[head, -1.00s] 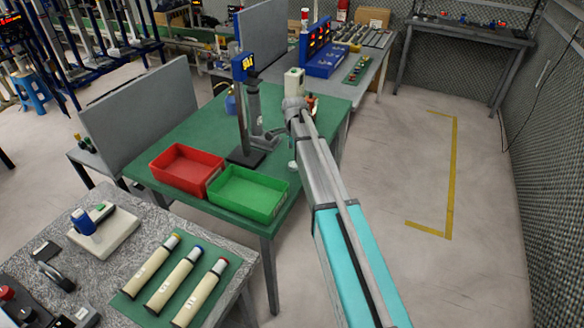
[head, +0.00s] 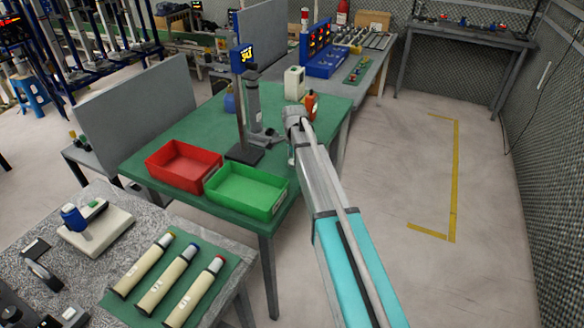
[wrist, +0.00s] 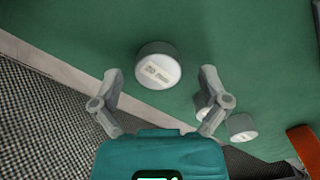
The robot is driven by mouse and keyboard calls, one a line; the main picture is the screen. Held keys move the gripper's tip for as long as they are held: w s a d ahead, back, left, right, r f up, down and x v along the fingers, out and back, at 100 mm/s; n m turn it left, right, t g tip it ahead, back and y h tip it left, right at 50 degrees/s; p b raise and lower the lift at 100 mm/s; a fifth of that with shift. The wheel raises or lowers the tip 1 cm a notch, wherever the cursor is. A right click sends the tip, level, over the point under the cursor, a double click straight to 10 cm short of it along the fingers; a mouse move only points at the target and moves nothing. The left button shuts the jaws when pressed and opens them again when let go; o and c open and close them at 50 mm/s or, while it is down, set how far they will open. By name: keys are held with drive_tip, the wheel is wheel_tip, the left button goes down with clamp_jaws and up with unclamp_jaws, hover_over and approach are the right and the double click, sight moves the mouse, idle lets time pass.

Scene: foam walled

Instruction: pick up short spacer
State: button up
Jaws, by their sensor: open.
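In the wrist view a short round piece (wrist: 158,70) with a pale, printed top stands on the green table top (wrist: 235,50). It looks like the short spacer, but I cannot read its label. My gripper (wrist: 160,74) is open, with one finger to each side of this piece in the picture; I see no contact. Two smaller grey-white round pieces show near the right finger, one partly behind it (wrist: 201,101) and one further right (wrist: 241,124). In the head view my arm hides the gripper and the larger piece.
An orange bottle (head: 311,104) stands near the arm's end, with a white box (head: 294,83) behind it. A stand (head: 241,110), a red bin (head: 180,166) and a green bin (head: 247,190) are to the left. The table edge (wrist: 60,68) is close.

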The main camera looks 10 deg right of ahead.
idle(0.6)
drive_tip(key=c, duration=1.2)
